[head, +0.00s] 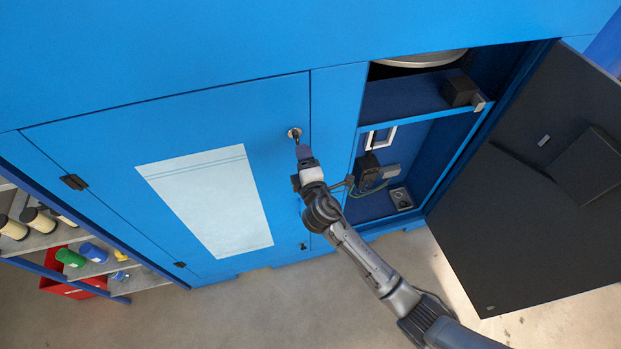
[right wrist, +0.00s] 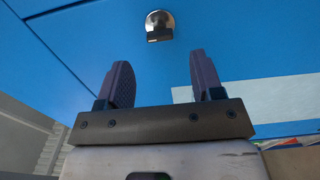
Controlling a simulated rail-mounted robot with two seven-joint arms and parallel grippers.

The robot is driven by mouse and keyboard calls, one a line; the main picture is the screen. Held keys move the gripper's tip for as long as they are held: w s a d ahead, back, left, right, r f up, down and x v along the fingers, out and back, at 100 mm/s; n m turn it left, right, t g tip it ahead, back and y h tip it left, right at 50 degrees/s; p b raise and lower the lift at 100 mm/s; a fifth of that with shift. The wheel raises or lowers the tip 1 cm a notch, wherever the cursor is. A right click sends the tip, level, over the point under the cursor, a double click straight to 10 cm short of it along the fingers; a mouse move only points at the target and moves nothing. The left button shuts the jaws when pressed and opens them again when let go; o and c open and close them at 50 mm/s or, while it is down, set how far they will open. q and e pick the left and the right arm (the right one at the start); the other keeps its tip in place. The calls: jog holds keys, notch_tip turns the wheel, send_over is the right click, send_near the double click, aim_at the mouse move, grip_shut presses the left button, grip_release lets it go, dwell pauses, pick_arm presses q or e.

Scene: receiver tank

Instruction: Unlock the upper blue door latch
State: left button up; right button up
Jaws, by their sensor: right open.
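The upper latch (head: 294,133) is a small round metal fitting with a dark handle on the blue door (head: 110,130), near the door's right edge. It also shows in the right wrist view (right wrist: 159,25), ahead of the fingers. My right gripper (head: 302,150) is just below the latch in the head view. In the right wrist view its two purple fingers (right wrist: 162,82) are apart with nothing between them. A gap shows between the fingertips and the latch there. A lower dark latch (head: 303,246) sits near the door's bottom right. My left gripper is not in view.
To the right, an open cabinet bay (head: 400,170) holds electrical parts, with its dark door (head: 540,190) swung out. A white panel (head: 205,200) is on the blue door. A shelf (head: 75,250) with bottles and a red bin (head: 72,275) stands at left. The floor (head: 300,310) in front is clear.

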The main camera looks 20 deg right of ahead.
jog(key=s+a, duration=0.1)
jog(key=s, duration=0.6)
jog(key=shift+b, duration=0.35)
jog(key=shift+s, duration=0.1)
